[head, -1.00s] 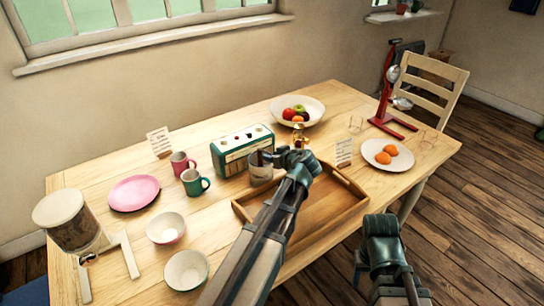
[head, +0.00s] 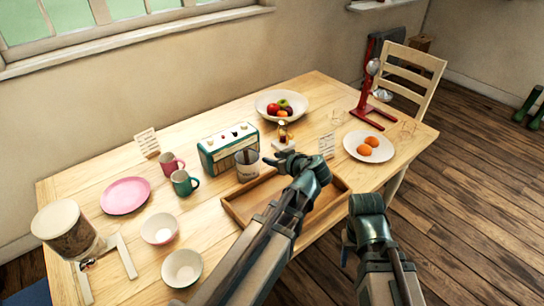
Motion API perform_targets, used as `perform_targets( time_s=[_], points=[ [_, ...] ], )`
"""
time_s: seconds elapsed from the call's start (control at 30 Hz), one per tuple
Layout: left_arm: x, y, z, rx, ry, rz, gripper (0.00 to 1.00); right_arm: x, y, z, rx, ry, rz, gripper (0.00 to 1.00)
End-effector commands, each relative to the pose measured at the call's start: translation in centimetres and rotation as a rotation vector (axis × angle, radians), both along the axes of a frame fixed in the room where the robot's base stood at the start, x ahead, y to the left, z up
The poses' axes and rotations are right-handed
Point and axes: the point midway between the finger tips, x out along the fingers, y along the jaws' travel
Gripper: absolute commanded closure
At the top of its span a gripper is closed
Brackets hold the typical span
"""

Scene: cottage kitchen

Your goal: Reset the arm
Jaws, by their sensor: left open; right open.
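My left gripper (head: 277,161) is open and empty above the back of the wooden tray (head: 232,213). It is just right of a grey cup (head: 247,170), with a visible gap between them. My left forearm hides much of the tray. My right gripper (head: 349,243) is open and empty, low in front of the table's right front edge, over the floor.
A small figure (head: 284,132), card (head: 327,146), plate of oranges (head: 366,154), fruit bowl (head: 281,110) and red stand (head: 367,112) are behind and right.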

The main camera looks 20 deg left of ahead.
Motion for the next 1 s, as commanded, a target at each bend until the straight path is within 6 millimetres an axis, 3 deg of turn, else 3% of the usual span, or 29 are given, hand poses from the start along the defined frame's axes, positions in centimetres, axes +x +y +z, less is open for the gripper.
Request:
perform_targets(
  time_s=[0.33, 0.47, 0.67, 0.8, 1.0],
  points=[
    [-0.1, -0.1, -0.1, -0.001, 0.01, -0.004, 0.58, 0.0, 0.0, 0.1, 0.0, 0.0, 0.0, 0.45],
    [-1.7, -1.5, -0.8, -0.021, 0.135, -0.049, 0.58, 0.0, 0.0, 1.0, 0.0, 0.0, 0.0, 0.45],
    [-7.8, -7.5, -3.7, -0.111, 0.581, -0.313, 0.58, 0.0, 0.0, 3.4, 0.0, 0.0, 0.0, 0.45],
    [-12.6, -12.3, -4.9, -0.181, 0.864, -0.589, 0.58, 0.0, 0.0, 4.7, 0.0, 0.0, 0.0, 0.45],
    [-17.5, -17.0, -5.2, -0.251, 1.09, -0.922, 0.58, 0.0, 0.0, 5.8, 0.0, 0.0, 0.0, 0.45]
  ],
)
